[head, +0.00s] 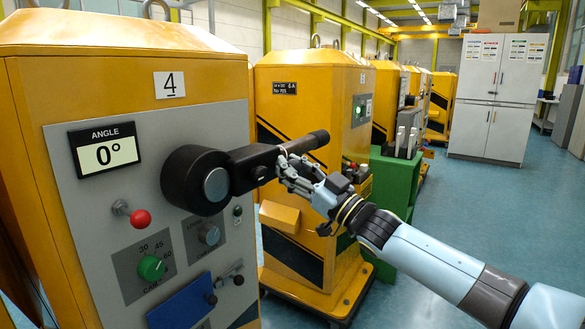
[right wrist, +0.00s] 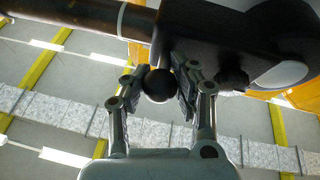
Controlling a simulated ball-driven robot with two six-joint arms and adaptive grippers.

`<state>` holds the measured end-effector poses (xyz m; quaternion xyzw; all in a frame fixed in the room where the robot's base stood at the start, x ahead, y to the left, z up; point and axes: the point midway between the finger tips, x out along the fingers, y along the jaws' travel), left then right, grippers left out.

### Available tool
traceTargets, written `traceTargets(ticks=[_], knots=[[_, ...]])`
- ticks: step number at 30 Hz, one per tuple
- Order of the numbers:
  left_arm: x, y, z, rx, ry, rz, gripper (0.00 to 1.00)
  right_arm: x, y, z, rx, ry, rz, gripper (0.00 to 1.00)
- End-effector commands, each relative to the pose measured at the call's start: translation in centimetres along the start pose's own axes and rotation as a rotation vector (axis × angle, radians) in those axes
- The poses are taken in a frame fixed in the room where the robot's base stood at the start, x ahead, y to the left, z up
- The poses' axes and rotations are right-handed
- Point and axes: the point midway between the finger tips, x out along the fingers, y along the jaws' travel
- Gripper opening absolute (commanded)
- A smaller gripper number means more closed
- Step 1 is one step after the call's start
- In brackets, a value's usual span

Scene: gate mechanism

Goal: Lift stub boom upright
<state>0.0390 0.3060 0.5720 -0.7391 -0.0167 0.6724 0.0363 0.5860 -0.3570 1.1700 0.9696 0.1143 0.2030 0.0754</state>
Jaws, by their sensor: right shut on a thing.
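The stub boom (head: 250,165) is a thick black arm on a round hub (head: 205,182) on the front panel of the yellow cabinet marked 4. It points right, roughly level, and the angle display (head: 104,154) reads 0°. My right gripper (head: 288,168) is at the boom's outer half. In the right wrist view the boom (right wrist: 240,30) crosses the top, and my right gripper (right wrist: 158,85) is shut on a black ball knob (right wrist: 158,84) just beneath it. The knob is hidden by the fingers in the head view. My left gripper is out of view.
The panel has a red-knobbed lever (head: 140,218), a green dial (head: 152,267), a grey dial (head: 208,234) and a blue plate (head: 183,304). Another yellow cabinet (head: 290,100) and a green stand (head: 397,180) are behind the boom. The space above the boom looks clear.

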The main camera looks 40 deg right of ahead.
Motion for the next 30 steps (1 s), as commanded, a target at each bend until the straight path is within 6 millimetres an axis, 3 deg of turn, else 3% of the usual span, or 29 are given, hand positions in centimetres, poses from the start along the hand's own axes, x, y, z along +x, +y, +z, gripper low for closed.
traceTargets(ticks=[20,30], knots=[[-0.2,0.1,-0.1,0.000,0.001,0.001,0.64,0.4,0.2,-1.3,-0.076,0.020,-0.031,0.00],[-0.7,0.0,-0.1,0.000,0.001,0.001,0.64,1.4,0.5,-3.8,-0.230,0.055,-0.089,0.00]])
